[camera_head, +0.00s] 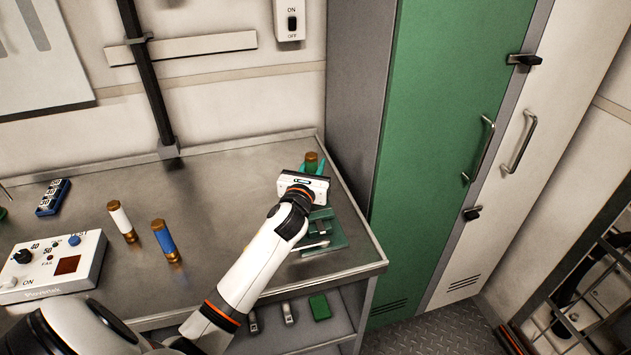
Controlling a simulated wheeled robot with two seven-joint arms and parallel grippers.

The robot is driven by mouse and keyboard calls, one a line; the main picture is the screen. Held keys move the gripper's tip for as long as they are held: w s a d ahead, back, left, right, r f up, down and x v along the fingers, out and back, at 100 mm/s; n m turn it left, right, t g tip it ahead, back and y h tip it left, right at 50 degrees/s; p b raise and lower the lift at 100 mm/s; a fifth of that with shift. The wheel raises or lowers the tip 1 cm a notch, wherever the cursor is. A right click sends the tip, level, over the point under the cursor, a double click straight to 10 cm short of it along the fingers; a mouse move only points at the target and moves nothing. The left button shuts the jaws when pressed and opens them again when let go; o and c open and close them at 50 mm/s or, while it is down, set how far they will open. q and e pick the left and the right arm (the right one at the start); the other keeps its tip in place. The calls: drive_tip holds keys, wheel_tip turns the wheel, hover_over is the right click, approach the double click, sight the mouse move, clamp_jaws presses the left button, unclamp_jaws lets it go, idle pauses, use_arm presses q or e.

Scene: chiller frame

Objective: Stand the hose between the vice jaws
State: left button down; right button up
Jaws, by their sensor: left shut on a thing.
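My left gripper (311,168) is over the right end of the workbench, shut on a green hose (311,157) with a brass-coloured end. Only the hose's upper end shows beyond the gripper, and it looks about upright. The green vice (338,236) sits on the bench near its right edge, with its handle on the near side. My gripper and wrist cover part of the vice, so I cannot tell how the hose's lower end stands to the jaws. A white hose (121,221) and a blue hose (164,240), both with brass-coloured ends, stand on the bench to the left. My right gripper is out of view.
A tester box (75,262) with a knob and a red window is at the bench's left. A small blue block with dials (53,197) lies behind it. A green locker (432,120) stands right of the bench. The bench's back middle (225,185) is clear.

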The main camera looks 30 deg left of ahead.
use_arm(q)
drive_tip(key=shift+f, duration=1.75)
drive_tip(key=shift+f, duration=0.1)
drive_tip(key=shift+f+b, duration=0.15)
drive_tip(key=shift+b, duration=0.15)
drive_tip(key=c, duration=1.1)
unclamp_jaws()
